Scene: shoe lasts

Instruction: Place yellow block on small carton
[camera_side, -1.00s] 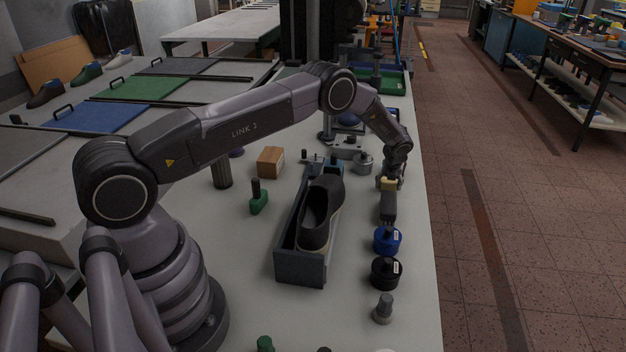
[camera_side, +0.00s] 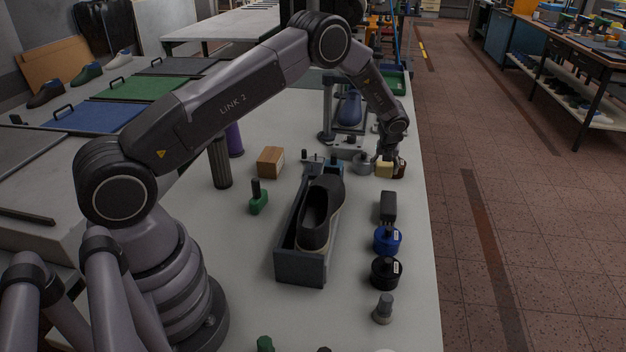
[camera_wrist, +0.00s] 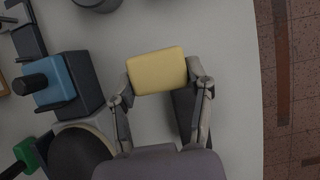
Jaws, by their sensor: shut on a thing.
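The yellow block (camera_wrist: 158,71) is between the two fingers of my gripper (camera_wrist: 160,82) in the wrist view. In the side view my gripper (camera_side: 389,164) is shut on the yellow block (camera_side: 384,170) at the right part of the table. The block appears held above the table, though its exact height is hard to tell. The small carton (camera_side: 270,162) is a brown box standing on the table to the left, apart from my gripper. The carton's top looks bare.
A grey tray (camera_side: 301,268) with a dark shoe (camera_side: 320,215) lies between carton and right edge. A dark block (camera_side: 388,207), a blue pot (camera_side: 387,240) and a black pot (camera_side: 386,272) line the right side. A green-handled tool (camera_side: 258,198) stands near the carton.

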